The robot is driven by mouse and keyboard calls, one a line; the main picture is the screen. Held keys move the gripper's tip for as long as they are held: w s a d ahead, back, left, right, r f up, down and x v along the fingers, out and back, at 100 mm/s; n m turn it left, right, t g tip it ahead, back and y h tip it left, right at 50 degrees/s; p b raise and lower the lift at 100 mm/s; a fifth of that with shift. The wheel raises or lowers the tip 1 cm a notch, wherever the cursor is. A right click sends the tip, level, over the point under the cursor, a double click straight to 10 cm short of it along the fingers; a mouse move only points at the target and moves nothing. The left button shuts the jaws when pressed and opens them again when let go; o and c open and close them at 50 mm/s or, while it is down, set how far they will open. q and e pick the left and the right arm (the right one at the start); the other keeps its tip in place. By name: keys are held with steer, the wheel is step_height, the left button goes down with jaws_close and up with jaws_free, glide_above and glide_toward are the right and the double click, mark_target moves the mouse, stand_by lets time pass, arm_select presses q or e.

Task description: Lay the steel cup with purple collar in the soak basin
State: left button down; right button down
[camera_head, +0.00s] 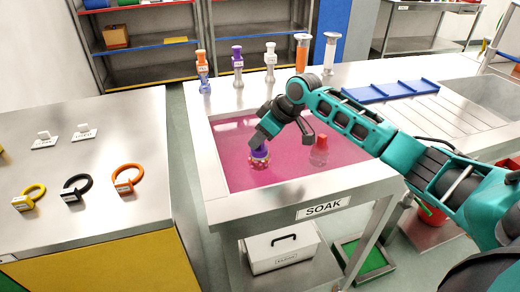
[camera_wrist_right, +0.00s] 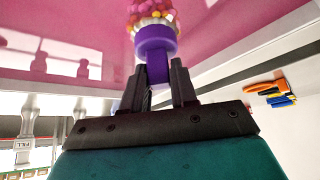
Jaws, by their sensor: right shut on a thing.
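My right gripper (camera_head: 283,128) is over the soak basin (camera_head: 205,158), which holds pink liquid. It is shut on the purple stem of a purple-collared piece (camera_head: 260,153) with a body speckled red, yellow and white. In the right wrist view the purple collar (camera_wrist_right: 156,40) sits just beyond the fingertips (camera_wrist_right: 158,85), with the speckled body past it. I cannot tell whether this body touches the liquid. A steel cup with purple collar (camera_head: 237,67) stands upright on the back rim, apart from my gripper. My left gripper is not in view.
A red-topped piece (camera_head: 319,151) is in the basin, right of my gripper. An orange-collared piece (camera_head: 202,72), a white-collared one (camera_head: 270,63) and taller ones line the back rim. A blue tray (camera_head: 390,91) lies right. Rings (camera_head: 127,178) lie on the left table.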

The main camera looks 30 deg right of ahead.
mark_target(263, 146)
steer(key=shift+f, duration=1.9)
steer(key=c, duration=0.9)
jaws_free()
steer(key=shift+f, duration=0.15)
steer(key=v, duration=1.2)
steer(key=shift+p, duration=0.35)
